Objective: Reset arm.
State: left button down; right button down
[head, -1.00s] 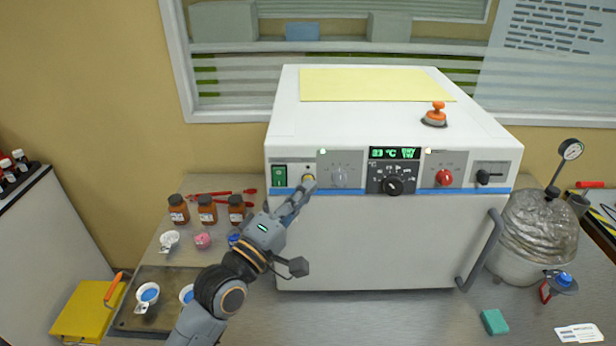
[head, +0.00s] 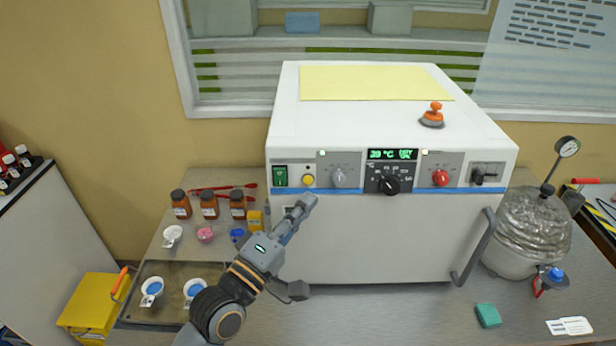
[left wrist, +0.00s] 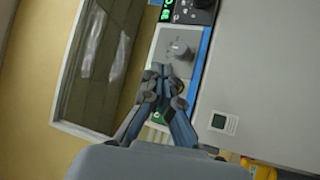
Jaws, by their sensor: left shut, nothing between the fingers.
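My left gripper (head: 306,201) is shut and empty. In the head view it is in front of the white oven-like machine (head: 380,240), just below the yellow button (head: 308,180) and the green switch (head: 280,176). In the left wrist view the closed fingers (left wrist: 160,72) point toward the control panel, with a grey knob (left wrist: 179,50) beyond the tips. I cannot tell whether the fingertips touch the machine. My right gripper is not in view.
Brown bottles (head: 209,205) and small cups stand left of the machine, with a dark tray (head: 150,312) nearer. A metal pot with a gauge (head: 527,232) stands at the right. A green block (head: 487,315) lies in front. The bench between is mostly clear.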

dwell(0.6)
pick_arm(q)
jog(key=s+a+f+m+g+y, duration=0.3)
jog(key=s+a+f, duration=0.1)
jog(key=f, duration=0.5)
jog(key=s+a+f+m+g+y, duration=0.3)
jog(key=s+f+y, duration=0.15)
jog(key=f, duration=0.45)
jog(key=s+a+f+m+g+y, duration=0.2)
jog(key=s+a+f+g, duration=0.2)
jog(key=s+a, duration=0.3)
jog(key=s+a+f+m+g+y, duration=0.25)
jog(key=s+a+f, duration=0.3)
jog(key=s, duration=0.35)
notch_tip(320, 180, down, 31)
jog(key=s+g+b, duration=0.2)
jog(key=b, duration=0.3)
jog(key=s+a+f+g+b, duration=0.1)
jog(key=s+a+f+b, duration=0.2)
jog(key=s+f, duration=1.3)
notch_tip(320, 180, down, 3)
jog(key=shift+s+a+f+y+b, duration=0.15)
jog(key=shift+s+y+b, duration=0.15)
jog(key=shift+b, duration=0.1)
